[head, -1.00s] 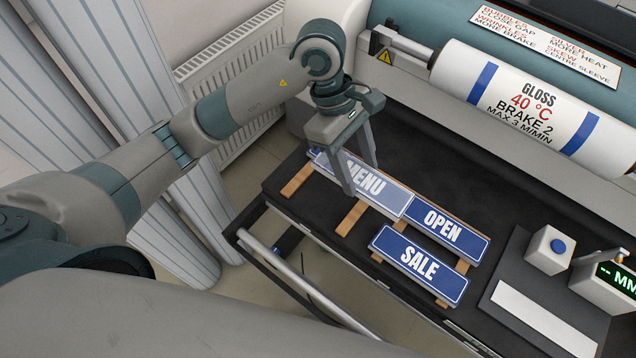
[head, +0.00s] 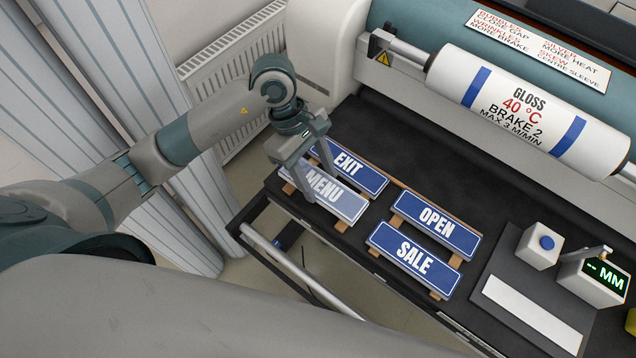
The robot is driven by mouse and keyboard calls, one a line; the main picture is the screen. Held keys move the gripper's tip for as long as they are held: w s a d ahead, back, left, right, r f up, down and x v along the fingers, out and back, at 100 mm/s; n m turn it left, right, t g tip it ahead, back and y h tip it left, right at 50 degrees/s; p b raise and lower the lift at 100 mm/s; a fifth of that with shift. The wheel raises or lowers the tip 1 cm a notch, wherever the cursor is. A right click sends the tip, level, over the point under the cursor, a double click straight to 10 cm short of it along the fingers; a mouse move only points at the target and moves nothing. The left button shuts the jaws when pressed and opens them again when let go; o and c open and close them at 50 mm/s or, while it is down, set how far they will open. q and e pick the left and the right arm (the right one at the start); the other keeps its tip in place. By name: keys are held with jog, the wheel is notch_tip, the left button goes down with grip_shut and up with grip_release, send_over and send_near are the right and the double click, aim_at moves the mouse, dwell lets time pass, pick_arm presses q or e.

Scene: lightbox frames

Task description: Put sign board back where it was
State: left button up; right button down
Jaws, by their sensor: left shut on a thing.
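The MENU sign board (head: 343,206) is blue with white letters, pale on its upper face. It is at the front left of the wooden slats, in front of the EXIT board (head: 362,178) and left of the SALE board (head: 408,265). My left gripper (head: 303,190) is shut on the MENU board near its left part, with the fingers covering some of it. I cannot tell whether the board rests on the slats or is just above them. The OPEN board (head: 436,226) lies behind the SALE board. My right gripper is not in view.
The boards lie on a black table (head: 400,150) in front of a machine with a white roll (head: 530,110) labelled GLOSS. A small box with a blue button (head: 541,245) and a display box (head: 597,277) stand at the right. A metal rail (head: 300,270) runs along the front.

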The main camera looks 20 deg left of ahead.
aim_at(315, 180)
pick_arm(q)
notch_tip(315, 180, down, 3)
jog(key=shift+r+p, duration=0.15)
jog(key=shift+p, duration=0.6)
jog(key=shift+f, duration=0.45)
jog(key=o, duration=1.2)
jog(key=shift+o, duration=0.2)
jog(key=shift+a, duration=0.1)
jog(key=b+v, duration=0.4)
jog(key=v, duration=0.6)
jog(key=shift+r, duration=0.15)
jog(key=shift+b+v, duration=0.4)
jog(key=shift+v, duration=0.45)
